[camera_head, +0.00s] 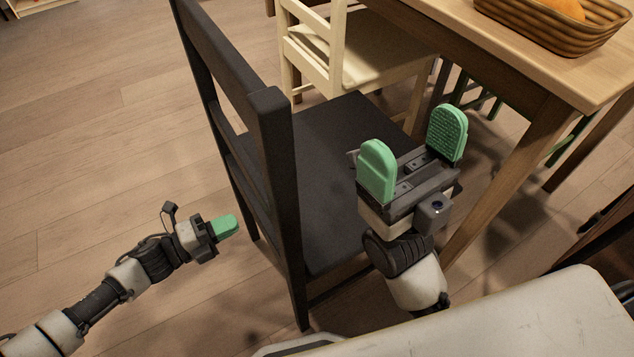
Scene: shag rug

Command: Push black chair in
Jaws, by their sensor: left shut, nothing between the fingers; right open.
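The black chair (317,143) stands in the middle of the head view. Its backrest (234,75) is toward the left and its seat reaches toward the wooden table (455,36) at the right. My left gripper (229,227) is shut and empty, at the left of the chair's backrest, with a small gap showing between them in the picture. My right gripper (411,156) is open and empty, its green fingers pointing up, and appears in front of the seat's right part near the table leg. It hides part of the seat; I cannot tell whether it touches the chair.
A cream chair (322,62) stands beyond the black chair at the table. A wicker basket (555,22) with something orange sits on the table. A table leg (507,180) stands right of my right gripper. Wooden floor (110,150) at the left is clear.

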